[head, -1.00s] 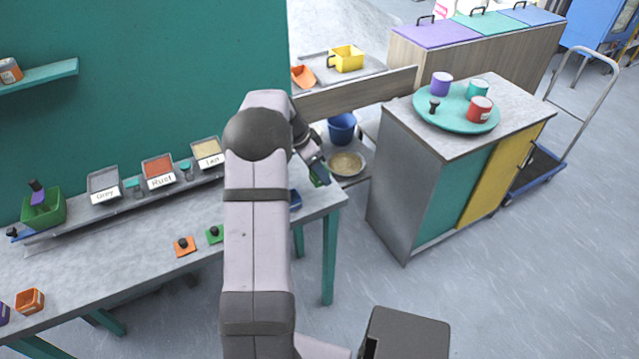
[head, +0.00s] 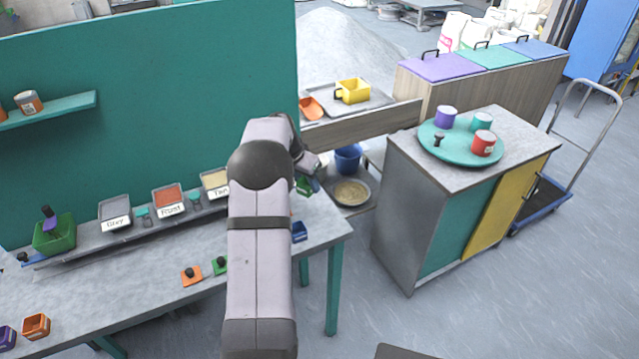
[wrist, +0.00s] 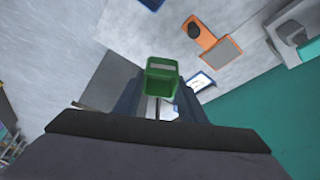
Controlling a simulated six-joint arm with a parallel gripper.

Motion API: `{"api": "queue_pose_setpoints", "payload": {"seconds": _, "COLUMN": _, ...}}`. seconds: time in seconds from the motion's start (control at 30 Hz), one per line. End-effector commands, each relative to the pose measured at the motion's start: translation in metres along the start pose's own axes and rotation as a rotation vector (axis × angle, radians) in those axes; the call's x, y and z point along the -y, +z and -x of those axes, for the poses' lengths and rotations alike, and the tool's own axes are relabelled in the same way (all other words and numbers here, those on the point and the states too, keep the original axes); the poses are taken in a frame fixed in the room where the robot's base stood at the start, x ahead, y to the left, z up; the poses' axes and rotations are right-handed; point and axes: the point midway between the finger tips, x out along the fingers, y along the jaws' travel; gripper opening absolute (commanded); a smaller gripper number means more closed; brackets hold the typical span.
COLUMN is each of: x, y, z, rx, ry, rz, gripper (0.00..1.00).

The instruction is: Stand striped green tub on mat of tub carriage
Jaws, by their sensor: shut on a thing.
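A small green tub (wrist: 161,78) with a pale band is between my gripper's fingers (wrist: 158,102) in the wrist view, its open mouth showing. My gripper is shut on it. In the head view the green tub (head: 304,186) shows only in part beside my gripper (head: 307,180), above the bench's right end; my arm covers much of this area. In the wrist view an orange plate (wrist: 207,34) with a black knob and a grey pad (wrist: 222,55) lies on the bench, apart from the tub. I cannot tell whether this is the tub carriage.
A blue tub (head: 299,231) stands near the bench's right end. Labelled trays (head: 168,198) line the bench by the teal panel (head: 150,110). Orange (head: 191,275) and green (head: 220,265) knobbed pieces lie at the front. A cabinet (head: 405,220) stands across a floor gap.

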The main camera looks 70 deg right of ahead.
Motion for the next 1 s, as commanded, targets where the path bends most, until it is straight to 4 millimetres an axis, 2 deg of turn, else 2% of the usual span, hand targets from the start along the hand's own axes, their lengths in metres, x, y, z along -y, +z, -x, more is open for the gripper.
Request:
{"api": "queue_pose_setpoints", "payload": {"seconds": 0.2, "x": 0.044, "y": -0.005, "z": -0.003, "rx": 0.000, "ry": -0.124, "rz": 0.296, "gripper": 0.15}}
{"api": "queue_pose_setpoints", "payload": {"seconds": 0.6, "x": 0.110, "y": -0.005, "z": -0.008, "rx": 0.000, "ry": -0.324, "rz": 0.779, "gripper": 0.15}}
{"api": "queue_pose_setpoints", "payload": {"seconds": 0.8, "x": 0.126, "y": -0.004, "z": -0.009, "rx": -0.001, "ry": -0.377, "rz": 0.911, "gripper": 0.15}}
{"api": "queue_pose_setpoints", "payload": {"seconds": 1.0, "x": 0.131, "y": -0.003, "z": -0.009, "rx": -0.001, "ry": -0.394, "rz": 0.958, "gripper": 0.15}}
